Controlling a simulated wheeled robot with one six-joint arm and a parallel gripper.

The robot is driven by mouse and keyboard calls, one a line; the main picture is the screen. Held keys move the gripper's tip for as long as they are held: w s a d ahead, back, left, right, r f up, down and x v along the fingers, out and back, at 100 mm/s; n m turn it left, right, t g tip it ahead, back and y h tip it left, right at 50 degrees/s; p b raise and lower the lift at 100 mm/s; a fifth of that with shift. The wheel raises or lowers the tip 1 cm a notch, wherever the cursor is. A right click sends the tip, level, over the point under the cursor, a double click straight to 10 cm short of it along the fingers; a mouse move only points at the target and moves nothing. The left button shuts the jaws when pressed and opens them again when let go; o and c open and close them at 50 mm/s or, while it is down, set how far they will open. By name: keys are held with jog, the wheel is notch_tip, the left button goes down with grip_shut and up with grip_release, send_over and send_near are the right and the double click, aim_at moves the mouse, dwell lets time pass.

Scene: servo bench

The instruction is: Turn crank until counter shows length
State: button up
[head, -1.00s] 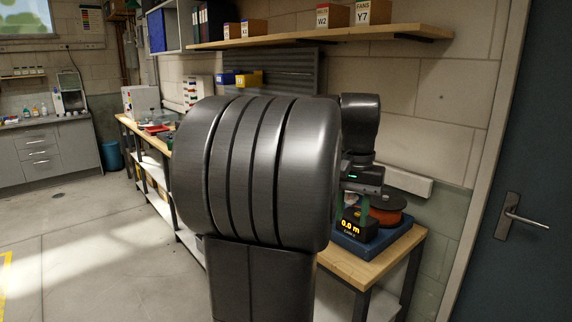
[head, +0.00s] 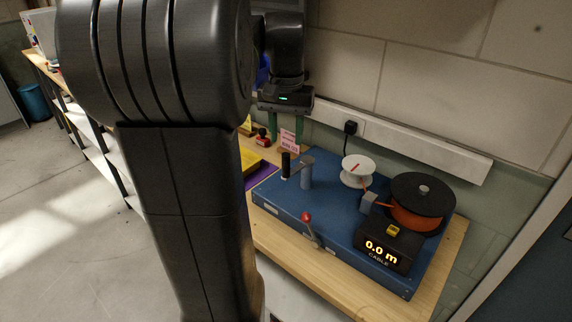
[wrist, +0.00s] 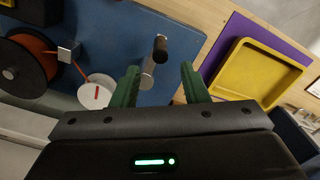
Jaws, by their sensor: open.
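The crank (head: 306,172) stands on the back left part of the blue cable bench unit (head: 335,210), with an upright black handle (head: 287,163). The counter (head: 382,251) at the unit's front right reads 0.0 m in yellow digits. My gripper (head: 286,128) is open and empty, its green fingers above and behind the crank in the head view. In the wrist view the crank's black handle (wrist: 160,48) shows beyond and between the open fingers of my gripper (wrist: 158,80), with no contact visible. A white spool (head: 357,168) and an orange cable reel (head: 418,205) sit on the unit.
A red-knobbed lever (head: 307,218) stands at the unit's front edge. A pink card (head: 289,142), its text too small to read, stands behind the crank. A yellow tray (wrist: 245,78) lies on a purple mat (wrist: 250,32) beside the unit. The wall is close behind.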

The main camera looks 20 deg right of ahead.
aim_at(286, 154)
notch_tip(286, 154, down, 9)
jog(key=shift+f, duration=0.1)
dwell(0.3)
grip_shut()
